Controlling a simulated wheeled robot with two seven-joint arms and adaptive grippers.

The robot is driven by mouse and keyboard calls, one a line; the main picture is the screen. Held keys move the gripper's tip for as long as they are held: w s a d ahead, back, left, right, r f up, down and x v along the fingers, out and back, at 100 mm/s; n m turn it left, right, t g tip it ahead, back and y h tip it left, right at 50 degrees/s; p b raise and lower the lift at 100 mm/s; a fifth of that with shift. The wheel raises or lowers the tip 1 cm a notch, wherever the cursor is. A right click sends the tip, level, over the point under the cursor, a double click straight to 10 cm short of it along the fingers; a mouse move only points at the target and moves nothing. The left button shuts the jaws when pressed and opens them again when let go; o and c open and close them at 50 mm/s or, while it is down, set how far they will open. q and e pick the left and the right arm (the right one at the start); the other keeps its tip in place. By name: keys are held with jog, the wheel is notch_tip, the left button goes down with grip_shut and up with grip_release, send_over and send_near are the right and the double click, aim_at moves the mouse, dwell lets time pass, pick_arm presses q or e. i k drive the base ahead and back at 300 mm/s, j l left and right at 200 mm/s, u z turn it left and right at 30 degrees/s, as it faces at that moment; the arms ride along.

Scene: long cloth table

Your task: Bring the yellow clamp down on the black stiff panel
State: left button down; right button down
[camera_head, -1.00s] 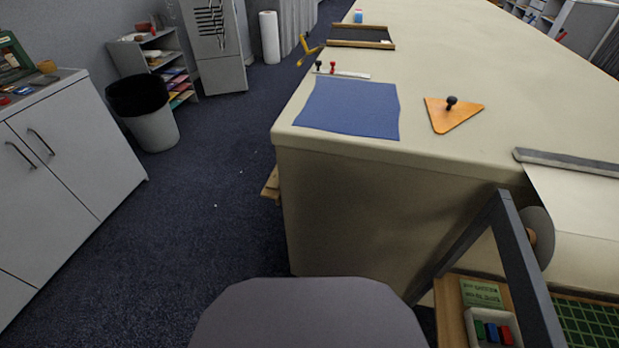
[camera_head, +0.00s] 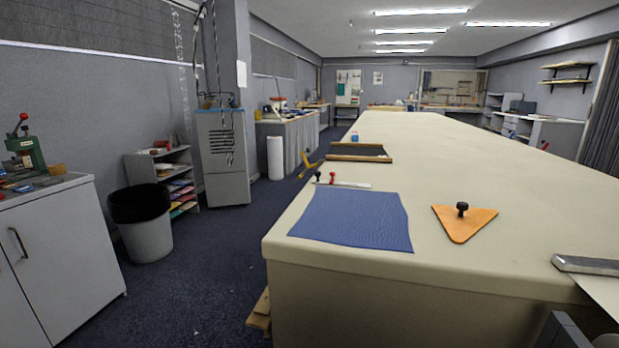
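The yellow clamp (camera_head: 311,167) is at the left edge of the long cloth table, beside the near-left end of the black stiff panel. Its arm slants up and away from the edge; I cannot tell whether it touches the panel. The black panel (camera_head: 357,151) lies flat on the table top, with a wooden strip (camera_head: 360,159) along its near side and another along its far side.
A blue cloth (camera_head: 352,220) lies near the table's front-left corner, with a pale strip bearing small black and red knobs (camera_head: 332,179) behind it. An orange triangle (camera_head: 464,220) with a black knob lies right of it. A bin (camera_head: 142,222) and shelves stand left of the floor aisle.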

aim_at(308, 150)
jog(key=j+z, duration=0.4)
jog(key=j, duration=0.3)
jog(key=j+z, duration=0.45)
jog(key=j, duration=0.2)
jog(key=j+z, duration=0.35)
jog(key=j, duration=0.15)
jog(key=j+z, duration=0.35)
jog(key=j, duration=0.2)
jog(key=i+j+z, duration=0.2)
jog(key=j+z, duration=0.25)
jog(key=j, duration=0.15)
jog(key=i+j+z, duration=0.2)
jog(key=j, duration=0.15)
jog(key=k+l, duration=0.05)
jog(key=k, duration=0.05)
